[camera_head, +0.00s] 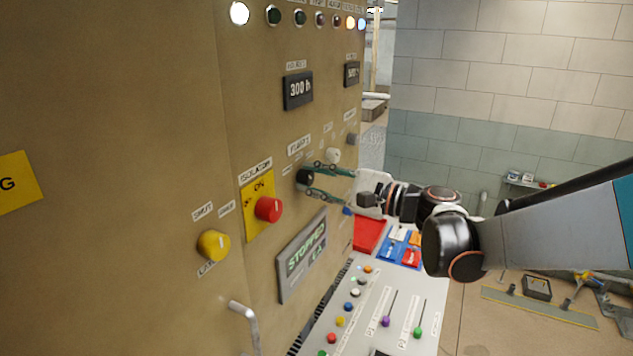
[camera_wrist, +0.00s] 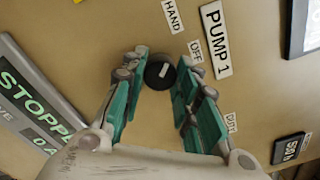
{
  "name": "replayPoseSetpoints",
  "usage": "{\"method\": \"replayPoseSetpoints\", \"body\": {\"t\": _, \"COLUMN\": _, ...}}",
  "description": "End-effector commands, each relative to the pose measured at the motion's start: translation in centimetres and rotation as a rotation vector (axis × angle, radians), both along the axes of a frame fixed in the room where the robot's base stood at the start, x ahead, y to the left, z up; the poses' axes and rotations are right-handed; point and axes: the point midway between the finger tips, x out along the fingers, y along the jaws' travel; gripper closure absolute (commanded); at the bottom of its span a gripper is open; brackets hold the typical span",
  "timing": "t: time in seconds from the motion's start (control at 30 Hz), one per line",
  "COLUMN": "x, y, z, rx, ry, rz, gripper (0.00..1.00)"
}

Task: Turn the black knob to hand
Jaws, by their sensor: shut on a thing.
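The black knob (camera_head: 303,178) sticks out of the tan panel under the PUMP 1 label. In the wrist view the knob (camera_wrist: 158,74) sits between the two green-padded fingertips of my gripper (camera_wrist: 161,68), which is shut on it. The knob's short white mark tilts up and to the right. The HAND label (camera_wrist: 172,15) is above the knob, the OFF label (camera_wrist: 196,50) is to its upper right, and another small label (camera_wrist: 231,122) is at lower right. In the head view my gripper (camera_head: 311,181) reaches the knob from the right.
A red knob (camera_head: 268,209) on a yellow ISOLATOR plate and a yellow knob (camera_head: 213,244) are to the left. A STOPPED display (camera_head: 303,254) is below. A sloped console (camera_head: 372,310) with buttons and sliders lies below the arm.

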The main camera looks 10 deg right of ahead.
Motion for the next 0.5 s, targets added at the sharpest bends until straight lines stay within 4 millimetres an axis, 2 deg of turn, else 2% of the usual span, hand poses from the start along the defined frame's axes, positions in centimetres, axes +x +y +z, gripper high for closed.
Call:
{"method": "replayPoseSetpoints", "body": {"t": 0.33, "x": -0.02, "y": 0.00, "z": -0.02, "rx": -0.003, "ry": -0.003, "rz": 0.001, "gripper": 0.96}}
{"method": "replayPoseSetpoints", "body": {"t": 0.37, "x": -0.02, "y": 0.01, "z": -0.03, "rx": -0.003, "ry": -0.003, "rz": 0.001, "gripper": 0.67}}
{"method": "replayPoseSetpoints", "body": {"t": 0.4, "x": -0.02, "y": 0.01, "z": -0.03, "rx": -0.003, "ry": -0.003, "rz": 0.001, "gripper": 0.58}}
{"method": "replayPoseSetpoints", "body": {"t": 0.43, "x": -0.02, "y": 0.00, "z": -0.02, "rx": -0.003, "ry": -0.003, "rz": 0.001, "gripper": 0.52}}
{"method": "replayPoseSetpoints", "body": {"t": 0.5, "x": -0.02, "y": 0.00, "z": -0.02, "rx": -0.002, "ry": -0.002, "rz": 0.001, "gripper": 0.51}}
